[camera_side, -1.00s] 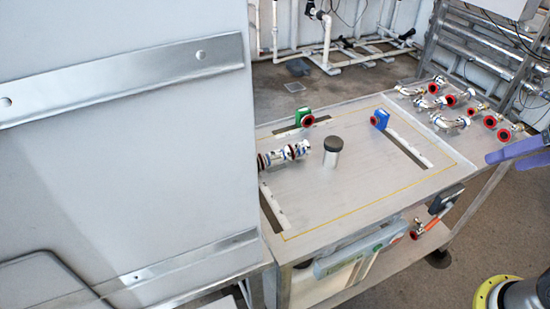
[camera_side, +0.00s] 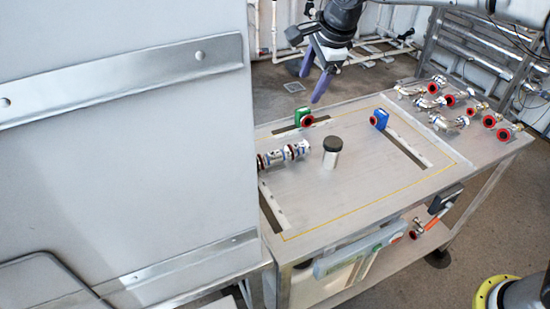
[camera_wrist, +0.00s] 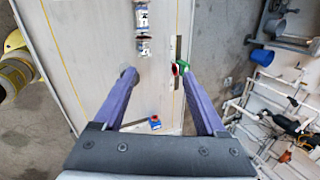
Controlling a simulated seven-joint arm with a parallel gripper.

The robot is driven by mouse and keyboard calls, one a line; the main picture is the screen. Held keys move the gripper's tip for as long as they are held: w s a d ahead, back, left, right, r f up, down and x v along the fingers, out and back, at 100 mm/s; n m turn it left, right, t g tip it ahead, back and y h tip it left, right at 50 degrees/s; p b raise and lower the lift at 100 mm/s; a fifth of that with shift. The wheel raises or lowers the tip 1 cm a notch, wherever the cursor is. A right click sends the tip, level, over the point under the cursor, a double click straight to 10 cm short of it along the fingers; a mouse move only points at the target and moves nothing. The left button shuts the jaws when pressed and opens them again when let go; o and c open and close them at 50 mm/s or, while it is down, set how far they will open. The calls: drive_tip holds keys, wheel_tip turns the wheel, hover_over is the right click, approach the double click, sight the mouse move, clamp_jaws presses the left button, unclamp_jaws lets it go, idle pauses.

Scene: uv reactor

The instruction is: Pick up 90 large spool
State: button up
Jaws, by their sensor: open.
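Several bent metal pipe pieces with red ends lie at the right end of the table in the side view, including a large curved one (camera_side: 452,122) nearest the yellow line and others behind it (camera_side: 430,103). I cannot tell for certain which is the 90 large spool. My gripper (camera_side: 313,76) has purple fingers, spread apart and empty. It hangs above the back edge of the table, to the left of the pipe pieces. In the wrist view my gripper (camera_wrist: 158,73) points down with nothing between its fingers. The bent pieces are not clear in that view.
A green clamp (camera_side: 306,120) and a blue clamp (camera_side: 379,120) stand on the table (camera_side: 340,205). A dark-capped metal cylinder (camera_side: 332,153) stands upright mid-table. A row of joined fittings (camera_side: 284,154) sits at the left by a large panel (camera_side: 120,180). The table's front is clear.

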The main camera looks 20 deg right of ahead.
drive_tip(key=n+g, duration=0.1)
drive_tip(key=g, duration=0.1)
approach(275, 154)
drive_tip(key=shift+x, duration=4.85)
drive_tip(key=shift+s, duration=0.1)
clamp_jaws()
